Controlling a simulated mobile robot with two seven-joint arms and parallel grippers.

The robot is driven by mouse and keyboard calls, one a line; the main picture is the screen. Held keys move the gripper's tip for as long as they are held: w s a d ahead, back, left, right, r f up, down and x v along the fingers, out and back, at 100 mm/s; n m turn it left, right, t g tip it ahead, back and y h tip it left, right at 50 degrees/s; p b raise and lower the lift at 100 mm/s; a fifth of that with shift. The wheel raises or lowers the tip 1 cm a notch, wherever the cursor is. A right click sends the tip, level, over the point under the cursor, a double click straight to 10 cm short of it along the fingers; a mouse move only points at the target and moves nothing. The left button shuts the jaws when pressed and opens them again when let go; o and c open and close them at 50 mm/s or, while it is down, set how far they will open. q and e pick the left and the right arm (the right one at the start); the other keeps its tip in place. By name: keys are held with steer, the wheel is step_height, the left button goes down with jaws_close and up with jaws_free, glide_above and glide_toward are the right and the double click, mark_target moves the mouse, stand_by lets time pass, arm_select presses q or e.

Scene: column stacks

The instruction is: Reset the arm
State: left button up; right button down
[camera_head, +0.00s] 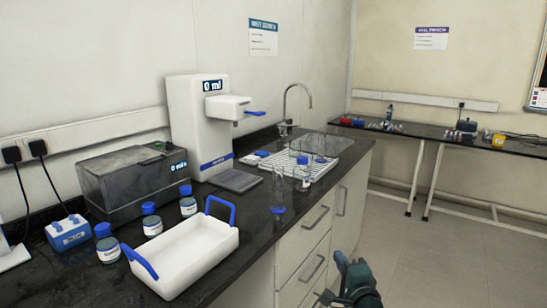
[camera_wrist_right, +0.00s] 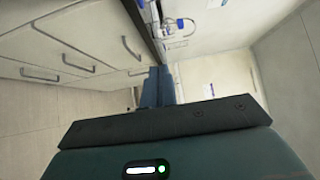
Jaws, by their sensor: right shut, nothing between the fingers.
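My right gripper (camera_head: 328,298) shows at the bottom of the head view, in front of the drawers and below the counter top. It is empty, with no object at it. In the right wrist view its fingers (camera_wrist_right: 158,88) are together, pointing past the counter's edge. My left gripper is in neither view.
The black counter (camera_head: 262,232) holds a white tray with blue handles (camera_head: 190,262), several blue-capped jars, a dispenser (camera_head: 195,125), a grey box (camera_head: 135,180) and glassware on a rack (camera_head: 325,165). Drawers (camera_head: 305,240) line its front. The floor (camera_head: 440,265) at right is clear.

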steer(key=s+f+n+g, duration=0.2)
steer(key=s+f+n, duration=0.3)
steer(key=s, duration=0.6)
steer(key=s+a+f+n+g+p, duration=0.1)
steer(key=s+f+n, duration=0.4)
steer(key=s, duration=0.7)
steer(key=s+a+f+n+g, duration=0.1)
steer(key=s+f+n+g, duration=0.3)
steer(key=s+n, duration=0.4)
steer(key=s+f, duration=0.1)
steer(key=s, duration=0.2)
steer(key=shift+s+n+p, duration=0.25)
steer(key=shift+n+p, duration=0.1)
steer(key=shift+n, duration=0.05)
steer(key=shift+a, duration=0.1)
